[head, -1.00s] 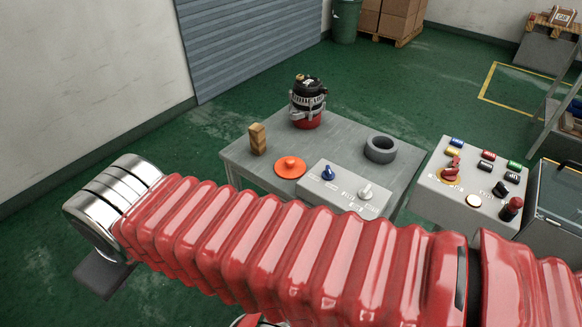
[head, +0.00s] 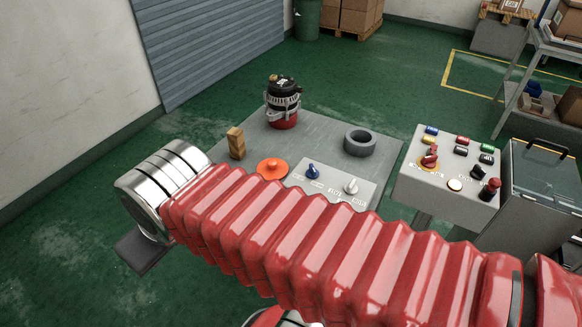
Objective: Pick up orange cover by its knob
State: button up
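The orange cover (head: 272,172) is a flat round disc with a small knob on top. It lies on the grey table near its front edge, left of the white switch panel. Its front rim is close to my red bellows arm in the picture. My gripper does not show in the head view. Only my red arm and its silver joint at the left end cross the lower part of the picture, so the gripper's state is hidden.
On the table (head: 320,130) stand a wooden block (head: 236,143), a black-and-red alternator (head: 283,103), a dark grey ring (head: 360,142) and a panel (head: 326,188) with blue and white knobs. A button console (head: 410,180) stands at the right. Floor at the left is clear.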

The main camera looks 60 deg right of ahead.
aim_at(270, 169)
jog(key=z, duration=0.6)
jog(key=i, duration=1)
jog(key=z, duration=0.1)
